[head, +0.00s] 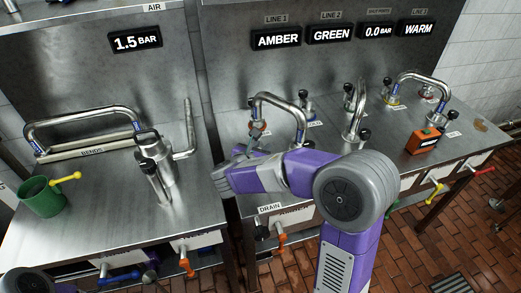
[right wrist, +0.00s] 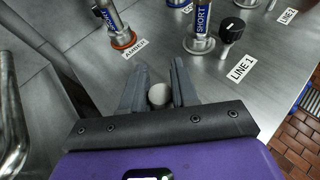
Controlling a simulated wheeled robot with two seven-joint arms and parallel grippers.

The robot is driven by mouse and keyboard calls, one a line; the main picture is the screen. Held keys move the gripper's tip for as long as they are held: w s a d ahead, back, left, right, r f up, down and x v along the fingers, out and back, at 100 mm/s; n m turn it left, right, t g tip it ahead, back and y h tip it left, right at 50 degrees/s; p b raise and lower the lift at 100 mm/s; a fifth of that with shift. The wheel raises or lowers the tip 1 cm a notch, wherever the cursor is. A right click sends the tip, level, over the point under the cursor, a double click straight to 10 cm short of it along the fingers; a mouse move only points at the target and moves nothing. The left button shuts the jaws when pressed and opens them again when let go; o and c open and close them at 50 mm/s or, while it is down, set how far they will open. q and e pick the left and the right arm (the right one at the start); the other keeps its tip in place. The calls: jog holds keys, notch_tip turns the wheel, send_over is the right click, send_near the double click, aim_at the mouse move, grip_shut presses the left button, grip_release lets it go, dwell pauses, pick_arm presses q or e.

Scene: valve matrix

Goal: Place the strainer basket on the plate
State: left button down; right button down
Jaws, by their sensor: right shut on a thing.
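My right gripper (head: 246,152) is over the left end of the right-hand steel bench, low near the first bent pipe. In the right wrist view its fingers (right wrist: 159,88) are closed around a small round pale-grey object (right wrist: 158,96). Only its rounded end shows, so I cannot tell for sure whether it is the strainer basket. My left gripper is not clearly visible.
Bent steel pipes (head: 280,98) with valves stand behind my right gripper. An orange box (head: 423,141) sits farther right. A green mug (head: 41,196) stands on the left bench. A gap (head: 210,120) separates the benches. Coloured handles stick out at the bench fronts.

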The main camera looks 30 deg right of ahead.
jog(key=c, duration=1.3)
grip_release()
jog(key=shift+f, duration=0.2)
jog(key=o, duration=0.4)
jog(key=shift+o, duration=0.2)
jog(key=shift+r, duration=0.1)
jog(key=shift+r, duration=0.15)
jog(key=p+v, duration=0.2)
jog(key=v, duration=1)
jog(key=shift+p, duration=0.4)
